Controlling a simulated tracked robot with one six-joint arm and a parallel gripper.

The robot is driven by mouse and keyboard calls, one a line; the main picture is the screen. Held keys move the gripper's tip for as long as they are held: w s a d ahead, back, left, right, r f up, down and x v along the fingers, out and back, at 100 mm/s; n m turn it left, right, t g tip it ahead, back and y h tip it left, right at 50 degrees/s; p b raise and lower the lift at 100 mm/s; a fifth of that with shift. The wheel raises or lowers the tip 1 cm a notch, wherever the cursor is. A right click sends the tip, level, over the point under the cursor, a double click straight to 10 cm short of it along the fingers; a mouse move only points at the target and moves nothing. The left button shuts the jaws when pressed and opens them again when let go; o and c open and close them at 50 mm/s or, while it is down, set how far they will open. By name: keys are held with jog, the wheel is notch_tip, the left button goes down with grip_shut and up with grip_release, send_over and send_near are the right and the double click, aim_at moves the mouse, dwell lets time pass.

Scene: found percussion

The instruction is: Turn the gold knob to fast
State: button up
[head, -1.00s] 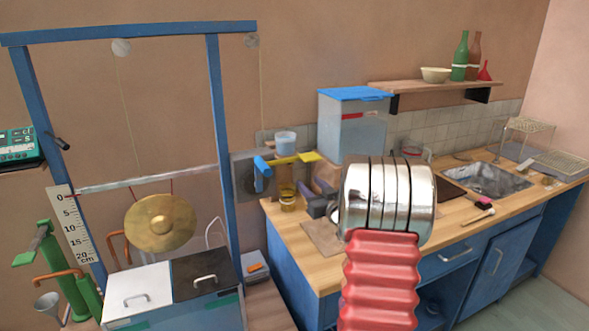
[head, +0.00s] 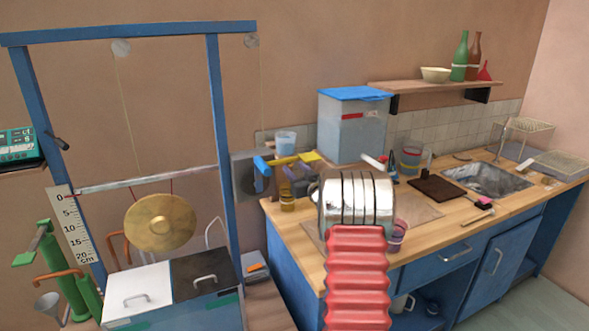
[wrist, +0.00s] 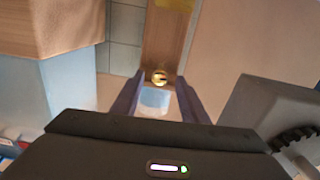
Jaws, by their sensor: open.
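The gold knob (wrist: 159,77) is a small round shape with a dark mark on it, against a wooden strip in the wrist view. It lies between the tips of my gripper (wrist: 158,84) in the picture. My gripper is open, with nothing held between its dark fingers. I cannot tell how far the knob is beyond the tips. I cannot make out the knob in the head view, where my arm covers part of the bench. No fast marking is legible.
A clear bin with a blue lid (head: 352,125) stands at the back of the wooden bench. Blue (head: 263,165) and yellow (head: 308,157) pieces are left of it. A grey box (wrist: 278,108) is at right in the wrist view. A gong (head: 160,222) hangs farther left.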

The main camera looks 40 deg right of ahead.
jog(key=shift+x, duration=1.1)
jog(key=c, duration=0.9)
jog(key=shift+s+d, duration=0.1)
jog(key=shift+d, duration=0.15)
jog(key=shift+c, duration=0.5)
jog(key=shift+a, duration=0.15)
